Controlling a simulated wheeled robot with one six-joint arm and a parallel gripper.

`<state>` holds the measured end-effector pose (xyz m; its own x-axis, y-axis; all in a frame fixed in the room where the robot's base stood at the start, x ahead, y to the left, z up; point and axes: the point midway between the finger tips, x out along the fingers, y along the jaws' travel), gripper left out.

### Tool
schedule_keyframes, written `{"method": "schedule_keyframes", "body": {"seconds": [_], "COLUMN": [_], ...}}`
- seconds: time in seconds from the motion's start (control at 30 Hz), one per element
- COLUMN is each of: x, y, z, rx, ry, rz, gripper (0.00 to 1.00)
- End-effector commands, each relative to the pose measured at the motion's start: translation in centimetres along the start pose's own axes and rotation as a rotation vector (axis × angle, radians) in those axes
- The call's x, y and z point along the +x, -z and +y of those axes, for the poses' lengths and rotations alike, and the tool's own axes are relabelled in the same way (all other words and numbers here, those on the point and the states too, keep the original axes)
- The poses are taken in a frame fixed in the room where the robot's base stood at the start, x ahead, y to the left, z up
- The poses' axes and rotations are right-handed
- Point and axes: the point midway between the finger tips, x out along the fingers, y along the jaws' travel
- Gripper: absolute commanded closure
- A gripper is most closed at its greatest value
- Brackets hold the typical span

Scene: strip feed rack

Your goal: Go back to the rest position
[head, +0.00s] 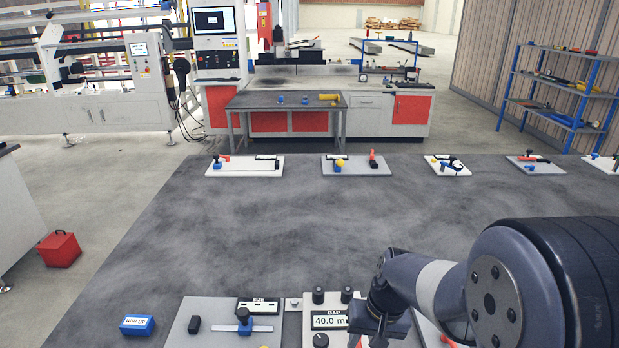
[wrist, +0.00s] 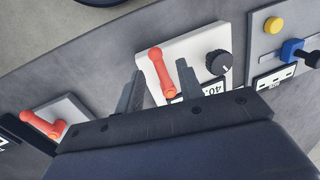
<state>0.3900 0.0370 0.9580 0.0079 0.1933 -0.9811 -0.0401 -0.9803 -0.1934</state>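My gripper (head: 374,326) is low over the front edge of the grey table, at the right side of the GAP panel (head: 321,303). In the wrist view my gripper (wrist: 159,70) has its two fingers well apart. A red lever (wrist: 162,72) on the white panel (wrist: 198,45) shows between and beyond the fingers. I cannot tell how far it is from them, and no finger visibly presses on it. The panel also carries a black knob (wrist: 217,63) and a display, partly hidden by a finger. In the head view the display reads 40.0.
A grey panel with a blue slider (head: 244,321) and a blue box (head: 137,325) are left of the GAP panel. Another red lever (wrist: 43,125) stands at the left in the wrist view. Several fixture plates (head: 245,172) line the far edge. The table's middle (head: 290,230) is clear.

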Motion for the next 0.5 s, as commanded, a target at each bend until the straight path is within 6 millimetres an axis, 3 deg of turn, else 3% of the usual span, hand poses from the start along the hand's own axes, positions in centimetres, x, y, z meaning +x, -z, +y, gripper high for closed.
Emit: {"method": "schedule_keyframes", "body": {"seconds": [0.2, 0.5], "x": [2.2, 2.1], "y": [-0.1, 0.0], "z": [0.0, 0.1], "rx": [-0.001, -0.015], "ry": [0.0, 0.0], "rz": [-0.003, -0.003], "gripper": [0.64, 0.64]}}
